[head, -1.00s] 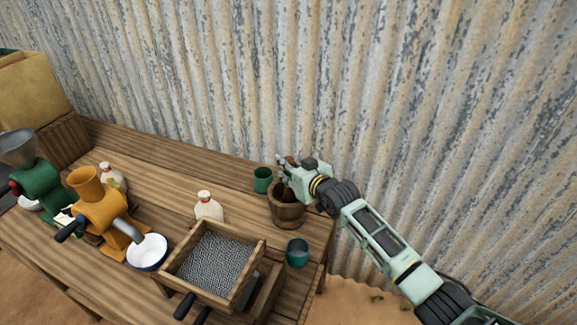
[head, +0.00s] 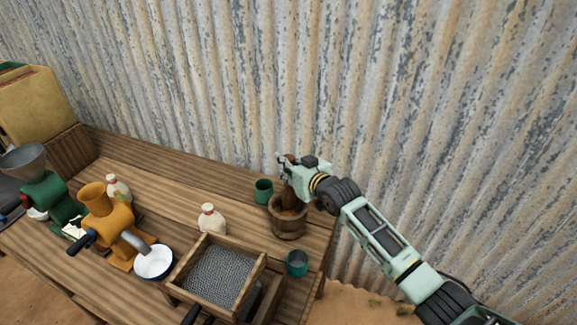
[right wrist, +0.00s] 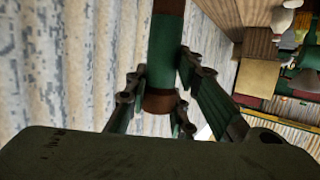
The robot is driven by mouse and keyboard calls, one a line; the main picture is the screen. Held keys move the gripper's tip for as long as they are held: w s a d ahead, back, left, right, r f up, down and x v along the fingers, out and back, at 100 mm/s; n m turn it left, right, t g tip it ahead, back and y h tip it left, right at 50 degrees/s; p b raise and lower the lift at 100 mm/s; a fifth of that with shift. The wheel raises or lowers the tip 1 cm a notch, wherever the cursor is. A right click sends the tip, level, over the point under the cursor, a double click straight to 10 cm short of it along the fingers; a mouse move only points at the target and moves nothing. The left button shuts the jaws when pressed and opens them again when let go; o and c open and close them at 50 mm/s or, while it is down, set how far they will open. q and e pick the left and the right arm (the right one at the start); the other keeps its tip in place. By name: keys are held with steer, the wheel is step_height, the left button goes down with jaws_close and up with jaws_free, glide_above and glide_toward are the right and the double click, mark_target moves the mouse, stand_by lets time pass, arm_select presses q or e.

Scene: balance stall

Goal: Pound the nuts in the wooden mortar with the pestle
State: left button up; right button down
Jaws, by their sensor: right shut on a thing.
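The wooden mortar (head: 288,227) stands upright near the right end of the table. My right gripper (head: 286,167) is above it, shut on the pestle (head: 289,197). The pestle points down to the mortar's mouth, and its lower end looks brown. In the right wrist view the pestle (right wrist: 166,45) is dark green with a brown band, between the fingers of the right gripper (right wrist: 160,85). I cannot make out the nuts; the gripper and pestle partly cover the mortar's opening. My left gripper is not in view.
A green cup (head: 263,191) stands close left of the mortar, and a teal cup (head: 297,263) in front. A wooden sieve box (head: 176,291), a white bottle (head: 211,220), a bowl (head: 154,262) and an orange grinder (head: 96,213) are further left. The corrugated wall (head: 420,130) rises behind.

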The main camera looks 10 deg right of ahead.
mark_target(288, 157)
step_height(288, 157, up, 4)
steer(key=p, duration=0.2)
steer(key=shift+p, duration=0.4)
steer(key=shift+r, duration=0.85)
steer(key=shift+f, duration=0.15)
